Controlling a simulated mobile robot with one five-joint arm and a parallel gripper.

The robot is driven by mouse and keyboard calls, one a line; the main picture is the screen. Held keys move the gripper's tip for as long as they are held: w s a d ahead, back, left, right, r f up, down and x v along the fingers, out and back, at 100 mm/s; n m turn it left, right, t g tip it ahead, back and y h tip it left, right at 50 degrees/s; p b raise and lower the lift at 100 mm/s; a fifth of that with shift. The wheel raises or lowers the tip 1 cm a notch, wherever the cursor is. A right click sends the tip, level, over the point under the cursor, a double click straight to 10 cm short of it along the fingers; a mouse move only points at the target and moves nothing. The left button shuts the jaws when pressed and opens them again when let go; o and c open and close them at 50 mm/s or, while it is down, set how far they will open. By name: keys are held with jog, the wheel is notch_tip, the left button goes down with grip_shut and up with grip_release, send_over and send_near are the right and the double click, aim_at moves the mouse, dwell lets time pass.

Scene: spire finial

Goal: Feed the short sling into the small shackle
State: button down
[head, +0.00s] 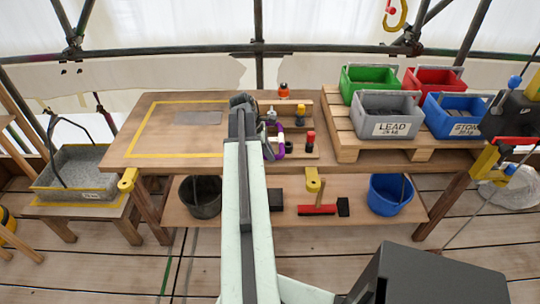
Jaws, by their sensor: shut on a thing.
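My gripper (243,102) is at the far end of my raised arm, over the middle of the wooden bench. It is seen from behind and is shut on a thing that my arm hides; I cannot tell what. Just right of my arm is a purple looped piece (268,149), which looks like the short sling, partly hidden by my arm. A small silver metal piece (271,114), perhaps the small shackle, is close to the right of my gripper. I cannot tell whether sling and shackle touch.
The bench (145,112) has a yellow-outlined area with a grey plate (198,118). Orange, yellow and red-topped items stand near a wooden rack (302,152). A pallet (345,141) at right bears green, red, grey and blue crates. Buckets and a red brush (317,210) are below.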

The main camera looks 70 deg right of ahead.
jog(key=shift+w+d, duration=0.45)
jog(key=shift+d, duration=0.65)
jog(key=shift+w+d, duration=0.45)
jog(key=shift+d, duration=0.7)
jog(key=shift+w+d, duration=0.45)
jog(key=shift+d, duration=0.65)
jog(key=c, duration=1.2)
grip_release()
jog(key=p+v, duration=0.7)
jog(key=v, duration=0.1)
jog(key=shift+s, duration=0.15)
jog(key=shift+f, duration=0.1)
